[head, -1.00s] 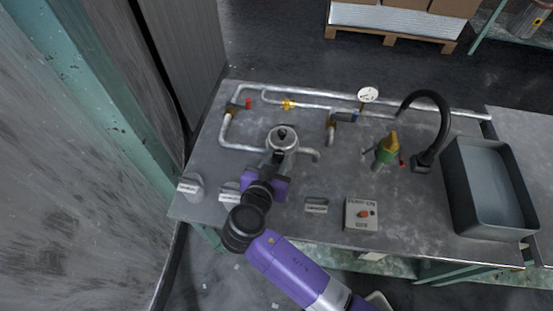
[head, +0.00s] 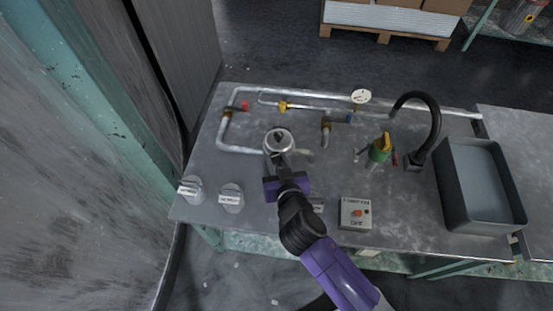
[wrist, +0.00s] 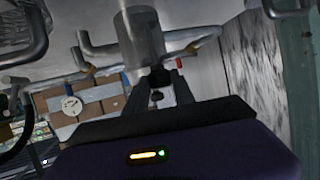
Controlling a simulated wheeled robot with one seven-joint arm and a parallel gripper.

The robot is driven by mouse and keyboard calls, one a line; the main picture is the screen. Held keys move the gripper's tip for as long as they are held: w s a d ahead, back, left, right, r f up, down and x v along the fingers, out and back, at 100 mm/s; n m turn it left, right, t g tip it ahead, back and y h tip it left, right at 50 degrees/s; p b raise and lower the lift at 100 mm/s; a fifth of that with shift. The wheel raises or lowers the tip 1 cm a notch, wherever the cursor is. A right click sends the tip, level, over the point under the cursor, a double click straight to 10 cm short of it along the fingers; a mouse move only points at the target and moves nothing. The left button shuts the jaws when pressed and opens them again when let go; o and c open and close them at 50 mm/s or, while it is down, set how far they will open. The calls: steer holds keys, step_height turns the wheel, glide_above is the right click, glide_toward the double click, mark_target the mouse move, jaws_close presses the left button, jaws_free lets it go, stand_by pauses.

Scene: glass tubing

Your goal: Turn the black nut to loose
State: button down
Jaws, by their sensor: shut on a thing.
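A grey cylindrical vessel (head: 278,143) stands on the metal bench, left of the middle in the head view. It also shows hanging upside down in the wrist view (wrist: 140,35). The black nut (wrist: 159,75) is a small dark shape at the vessel's end in the wrist view, between my fingers. My gripper (head: 280,156) reaches to the vessel from the front in the head view. In the wrist view my gripper (wrist: 165,77) is shut on the nut. The fingers hide much of the nut, and its thread cannot be made out.
Pipes with a red valve (head: 244,106), a yellow fitting (head: 283,106) and a gauge (head: 361,96) run behind the vessel. Two grey labelled knobs (head: 231,198) stand at front left. A switch box (head: 355,213), green-yellow valve (head: 380,150), black tap (head: 433,130) and sink (head: 480,185) lie right.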

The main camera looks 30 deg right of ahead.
stand_by(0.4)
steer(key=c, duration=1.1)
jaws_free()
steer(key=shift+o, duration=0.2)
steer(key=shift+f+b, duration=0.15)
steer(key=shift+b, duration=0.15)
